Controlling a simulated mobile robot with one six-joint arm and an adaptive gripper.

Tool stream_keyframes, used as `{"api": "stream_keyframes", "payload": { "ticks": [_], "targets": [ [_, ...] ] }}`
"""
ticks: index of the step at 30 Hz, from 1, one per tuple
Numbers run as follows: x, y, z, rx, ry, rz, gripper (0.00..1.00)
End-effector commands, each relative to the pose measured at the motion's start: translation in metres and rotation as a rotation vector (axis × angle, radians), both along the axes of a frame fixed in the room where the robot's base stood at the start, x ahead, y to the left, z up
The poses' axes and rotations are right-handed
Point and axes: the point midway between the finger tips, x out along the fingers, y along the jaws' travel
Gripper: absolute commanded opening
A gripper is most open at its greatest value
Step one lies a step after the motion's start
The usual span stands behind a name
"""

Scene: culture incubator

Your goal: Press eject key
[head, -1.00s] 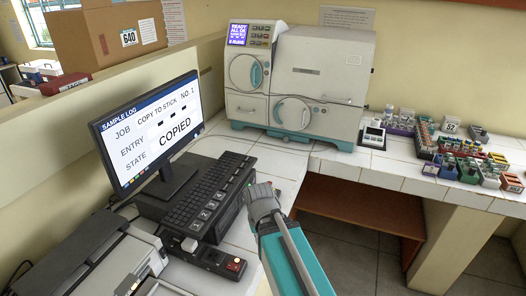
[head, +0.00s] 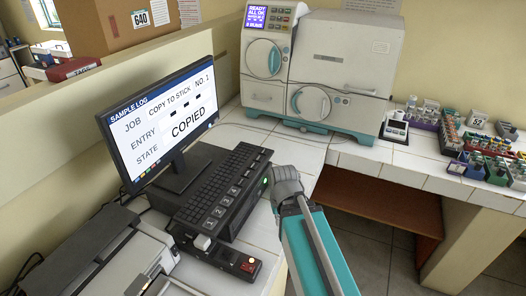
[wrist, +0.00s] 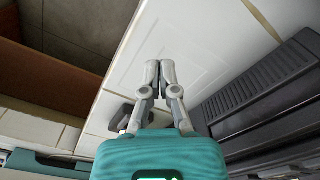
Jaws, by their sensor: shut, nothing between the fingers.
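The monitor (head: 165,125) in the head view reads "COPY TO STICK NO. 1" and "COPIED". Below it is a black keyboard unit (head: 232,185) with large numbered keys and a green light on its side. A white stick (head: 202,242) sits at its near end. A small black box (head: 238,264) with a lit orange-red button lies in front of the unit. I cannot tell which key is the eject key. My gripper (head: 287,176) is shut and empty, just right of the unit. In the wrist view its fingertips (wrist: 160,69) meet over the white bench, with the dark unit (wrist: 260,95) to the right.
A grey printer-like machine (head: 100,258) stands at the near left. A white incubator-like device (head: 345,75) stands at the back. Racks of coloured vials (head: 490,160) are on the right bench. White tiled bench (head: 290,152) beyond my gripper is clear.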

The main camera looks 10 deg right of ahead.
Motion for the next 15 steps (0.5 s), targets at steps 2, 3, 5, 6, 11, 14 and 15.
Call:
{"api": "stream_keyframes", "payload": {
  "ticks": [2,3,5,6,11,14,15],
  "targets": [
    [0.006,0.001,0.004,0.012,-0.004,0.005,0.0],
    [0.01,0.001,0.006,0.022,-0.008,0.009,0.0],
    [0.02,0.003,0.011,0.042,-0.016,0.018,0.0],
    [0.028,0.001,0.016,0.061,-0.023,0.031,0.0],
    [0.074,0.004,0.042,0.173,-0.075,0.082,0.0],
    [0.112,0.007,0.064,0.262,-0.127,0.118,0.0],
    [0.128,0.008,0.074,0.299,-0.151,0.133,0.0]
  ]
}}
